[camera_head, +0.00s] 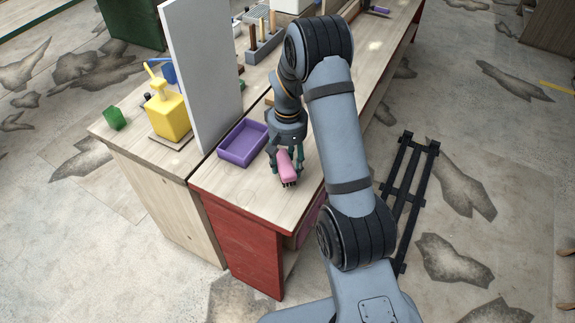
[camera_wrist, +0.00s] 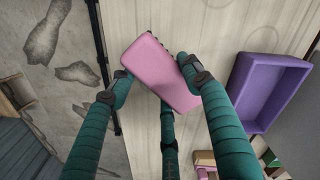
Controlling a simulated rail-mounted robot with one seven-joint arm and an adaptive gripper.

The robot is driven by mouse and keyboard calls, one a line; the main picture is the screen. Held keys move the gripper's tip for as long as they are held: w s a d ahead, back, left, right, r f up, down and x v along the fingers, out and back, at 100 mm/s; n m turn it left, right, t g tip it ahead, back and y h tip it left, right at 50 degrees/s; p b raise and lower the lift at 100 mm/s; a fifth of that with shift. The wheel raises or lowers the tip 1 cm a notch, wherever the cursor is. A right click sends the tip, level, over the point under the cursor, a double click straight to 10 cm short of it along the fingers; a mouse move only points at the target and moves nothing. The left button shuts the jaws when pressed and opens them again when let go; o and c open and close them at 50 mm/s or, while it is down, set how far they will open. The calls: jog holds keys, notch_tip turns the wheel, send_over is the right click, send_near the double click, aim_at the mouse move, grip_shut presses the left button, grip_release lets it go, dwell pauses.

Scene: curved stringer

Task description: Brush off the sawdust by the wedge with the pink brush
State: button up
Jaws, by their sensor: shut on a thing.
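The pink brush (camera_head: 288,168) is held in my gripper (camera_head: 287,160) above the near end of the wooden bench top. In the wrist view, the green fingers of my gripper (camera_wrist: 152,85) are shut on the sides of the pink brush (camera_wrist: 160,72). I cannot tell whether the bristles touch the bench. I cannot make out the wedge or any sawdust in either view.
A purple tray (camera_head: 242,145) stands left of my gripper on the bench (camera_head: 240,183), beside a tall grey panel (camera_head: 203,75). A yellow pump bottle (camera_head: 168,112) and a green block (camera_head: 114,118) stand beyond the panel. A tool rack (camera_head: 263,45) is further back. The bench's near corner is clear.

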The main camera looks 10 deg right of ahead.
notch_tip(320, 180, up, 4)
jog(key=shift+r+p, duration=0.1)
jog(key=shift+p, duration=1.15)
jog(key=shift+a+r, duration=0.1)
